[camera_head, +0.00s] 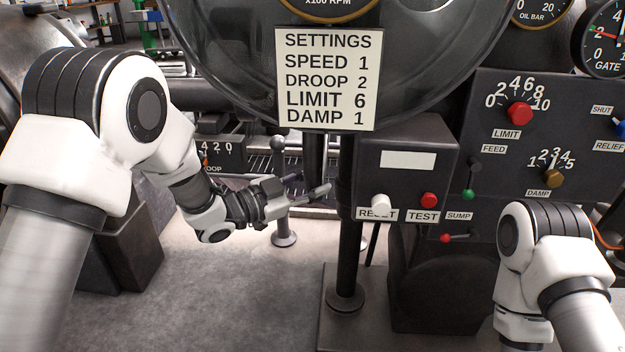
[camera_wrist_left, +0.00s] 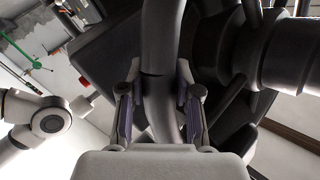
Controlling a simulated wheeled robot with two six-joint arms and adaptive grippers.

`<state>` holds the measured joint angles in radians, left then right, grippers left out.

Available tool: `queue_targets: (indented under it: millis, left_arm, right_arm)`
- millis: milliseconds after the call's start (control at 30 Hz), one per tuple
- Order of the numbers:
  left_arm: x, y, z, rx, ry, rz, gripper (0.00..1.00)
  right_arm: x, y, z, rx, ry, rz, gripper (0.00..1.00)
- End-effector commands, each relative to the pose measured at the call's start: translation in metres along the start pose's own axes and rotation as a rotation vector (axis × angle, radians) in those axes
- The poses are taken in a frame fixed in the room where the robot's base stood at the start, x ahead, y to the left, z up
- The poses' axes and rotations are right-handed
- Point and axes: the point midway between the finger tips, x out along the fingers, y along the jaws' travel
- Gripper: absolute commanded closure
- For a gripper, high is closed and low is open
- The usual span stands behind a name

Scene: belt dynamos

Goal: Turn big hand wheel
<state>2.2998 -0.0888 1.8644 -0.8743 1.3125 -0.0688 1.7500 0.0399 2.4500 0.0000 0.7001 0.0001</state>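My left gripper (camera_head: 306,186) reaches in from the left at mid-height, beside dark upright posts under the settings sign. Its two fingers are apart. In the left wrist view, the fingers (camera_wrist_left: 158,105) with purple pads stand on either side of a thick, curved grey bar (camera_wrist_left: 158,60). I cannot tell whether they touch it. The bar may be part of the big hand wheel, but no whole wheel shows in either view. My right arm shows at the lower right of the head view; its gripper is out of frame.
The settings sign (camera_head: 327,80) hangs before a large glassy round housing. A dark box (camera_head: 406,165) with reset and test knobs stands right of the posts, beside a control panel (camera_head: 480,120) with coloured knobs. The grey floor (camera_head: 210,300) is clear at lower left.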

Motion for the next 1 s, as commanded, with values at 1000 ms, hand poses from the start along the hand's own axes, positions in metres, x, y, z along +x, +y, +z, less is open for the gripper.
queue_targets:
  millis: [1000]
  left_arm:
    - [0.047, -0.015, 0.102, 0.392, 0.276, -0.135, 1.00]
  right_arm:
    - [0.106, 0.001, -0.002, 0.006, 0.004, 0.001, 0.60]
